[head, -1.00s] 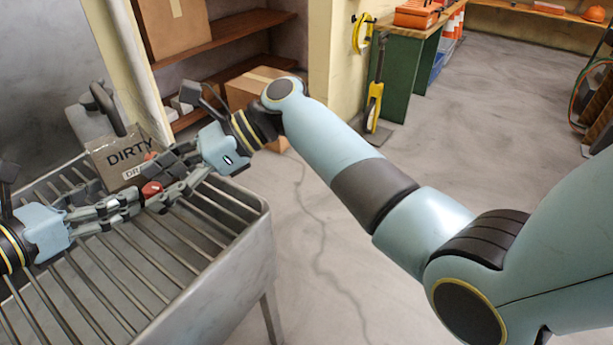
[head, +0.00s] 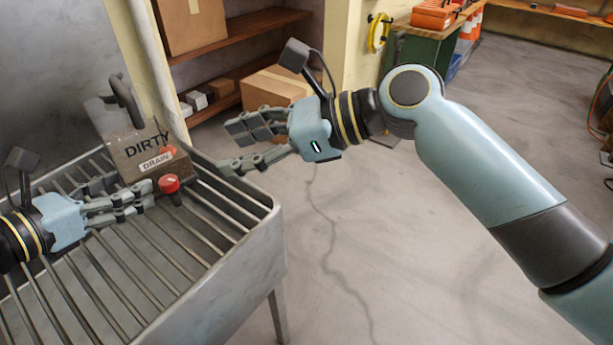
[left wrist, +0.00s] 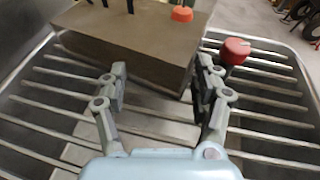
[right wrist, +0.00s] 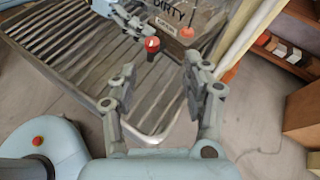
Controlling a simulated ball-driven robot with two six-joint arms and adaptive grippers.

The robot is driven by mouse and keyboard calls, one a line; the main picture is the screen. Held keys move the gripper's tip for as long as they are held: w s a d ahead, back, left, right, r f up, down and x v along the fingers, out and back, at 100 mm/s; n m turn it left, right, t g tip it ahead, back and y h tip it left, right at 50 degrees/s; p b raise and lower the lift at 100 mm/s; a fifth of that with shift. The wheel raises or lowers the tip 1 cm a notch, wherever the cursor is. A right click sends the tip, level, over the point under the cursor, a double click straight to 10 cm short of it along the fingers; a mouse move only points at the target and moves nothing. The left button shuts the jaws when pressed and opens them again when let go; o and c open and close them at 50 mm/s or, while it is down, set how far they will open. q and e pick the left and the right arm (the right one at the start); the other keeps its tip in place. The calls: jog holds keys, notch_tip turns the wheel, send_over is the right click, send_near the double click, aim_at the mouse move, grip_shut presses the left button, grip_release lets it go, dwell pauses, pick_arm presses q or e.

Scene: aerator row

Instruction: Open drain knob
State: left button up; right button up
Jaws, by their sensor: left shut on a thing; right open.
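The red drain knob (head: 169,183) stands on a dark stem beside a brown box (head: 124,147) marked DIRTY and DRAIN, over a slatted metal rack. The knob also shows in the left wrist view (left wrist: 235,50), outside the right finger, and in the right wrist view (right wrist: 152,43), with a pale mark on top. My left gripper (head: 148,195) is shut on the box, its fingers at the box's lower edge and spread apart; the exact contact is unclear. My right gripper (head: 235,148) is open and empty, to the right of the knob and clear of it.
The slatted rack (head: 262,272) has a raised metal rim. A small orange-red piece (left wrist: 182,14) sits on the box. Shelves with a cardboard box (head: 272,88) stand behind. The floor right of the rack is clear.

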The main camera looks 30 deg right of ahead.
jog(key=w+d+n+t+h, duration=0.1)
jog(key=w+d+n, duration=0.1)
jog(key=w+n, duration=0.35)
jog(key=w+d+f+h, duration=0.1)
jog(key=d+f+h, duration=0.25)
jog(key=f, duration=0.65)
jog(key=s+d+f+n+g+h, duration=0.1)
jog(key=s+d+f+n, duration=0.1)
jog(key=s+f, duration=0.2)
jog(key=s+d+f+n+g+h, duration=0.1)
jog(key=s+f, duration=0.4)
jog(key=f, duration=0.6)
jog(key=s+d+f+n+g+h, duration=0.1)
jog(key=s+d+f+n, duration=0.3)
jog(key=f, duration=0.4)
jog(key=shift+s+d+g+h, duration=0.3)
jog(key=shift+s+d+h, duration=0.15)
jog(key=shift+s+h, duration=0.1)
jog(key=shift+c, duration=0.4)
jog(key=shift+w, duration=0.1)
jog(key=shift+c, duration=1)
